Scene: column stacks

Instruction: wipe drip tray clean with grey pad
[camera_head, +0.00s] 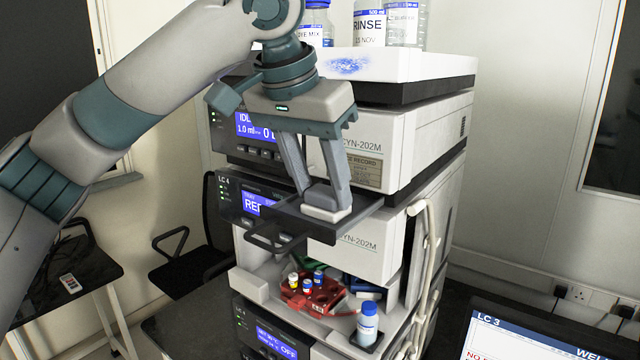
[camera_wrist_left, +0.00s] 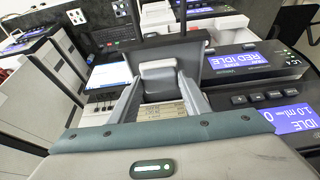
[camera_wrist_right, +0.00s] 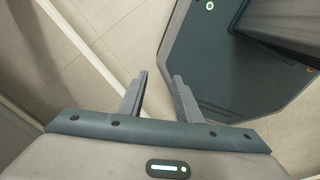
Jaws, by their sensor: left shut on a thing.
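The grey pad (camera_head: 325,207), with a pale underside, is held between the fingers of my left gripper (camera_head: 326,196), which is shut on it. The dark drip tray (camera_head: 285,222) juts out from the front of the middle unit of the stack, with a handle loop at its front. The pad is over the tray floor, toward its right part; I cannot tell whether it touches. Both also show in the left wrist view, the pad (camera_wrist_left: 158,70) in front of the tray (camera_wrist_left: 190,58). My right gripper (camera_wrist_right: 160,76) is empty and open, low over the floor.
Below the tray, an open bay holds a red vial rack (camera_head: 315,296) and a blue-capped bottle (camera_head: 367,322). Bottles (camera_head: 368,22) stand on the white top tray (camera_head: 420,65), which has a blue stain. Pale tubing (camera_head: 428,270) runs down the right side. A laptop (camera_head: 530,335) is at lower right.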

